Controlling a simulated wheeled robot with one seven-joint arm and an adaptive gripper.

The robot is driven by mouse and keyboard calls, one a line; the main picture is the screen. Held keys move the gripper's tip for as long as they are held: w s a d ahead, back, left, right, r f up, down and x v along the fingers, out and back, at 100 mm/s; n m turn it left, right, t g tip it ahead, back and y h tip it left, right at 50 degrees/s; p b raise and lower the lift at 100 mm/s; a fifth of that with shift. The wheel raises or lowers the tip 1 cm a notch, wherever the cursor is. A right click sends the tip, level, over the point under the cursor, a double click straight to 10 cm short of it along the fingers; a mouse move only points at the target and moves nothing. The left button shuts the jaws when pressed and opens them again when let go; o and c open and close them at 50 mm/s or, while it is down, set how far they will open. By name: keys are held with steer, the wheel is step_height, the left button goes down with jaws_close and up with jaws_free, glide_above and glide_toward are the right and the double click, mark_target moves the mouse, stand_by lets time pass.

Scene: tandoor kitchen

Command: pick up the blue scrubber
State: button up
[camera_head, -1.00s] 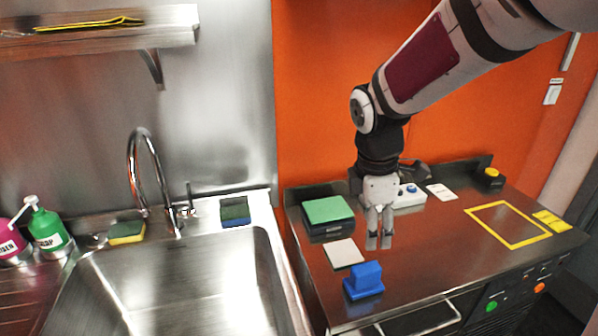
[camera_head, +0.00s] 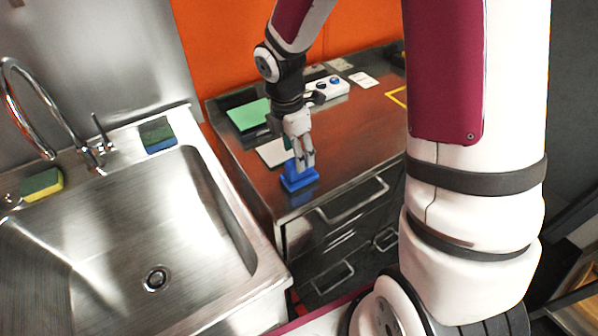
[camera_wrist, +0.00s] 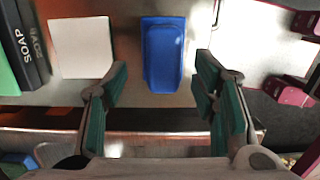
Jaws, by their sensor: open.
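In the wrist view the scrubber (camera_wrist: 163,55) lies between the lines of the two fingers, slightly ahead of the fingertips. My gripper (camera_head: 306,162) points down just above and in front of it, hiding part of its top. In the wrist view my gripper (camera_wrist: 162,82) is open and empty, with green-lined fingers apart on either side. I cannot tell whether a finger touches it.
A white square (camera_wrist: 82,47) lies beside the scrubber. A green-topped dark box (camera_head: 249,115) and a white button box (camera_head: 329,87) stand farther back. The sink (camera_head: 150,240) is left, with a blue-green sponge (camera_head: 157,136) and a yellow-green sponge (camera_head: 42,185) on its ledge.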

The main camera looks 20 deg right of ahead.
mark_target(294, 182)
steer(key=f, duration=0.5)
steer(key=shift+s+d, duration=0.15)
steer(key=shift+d, duration=0.25)
jaws_close()
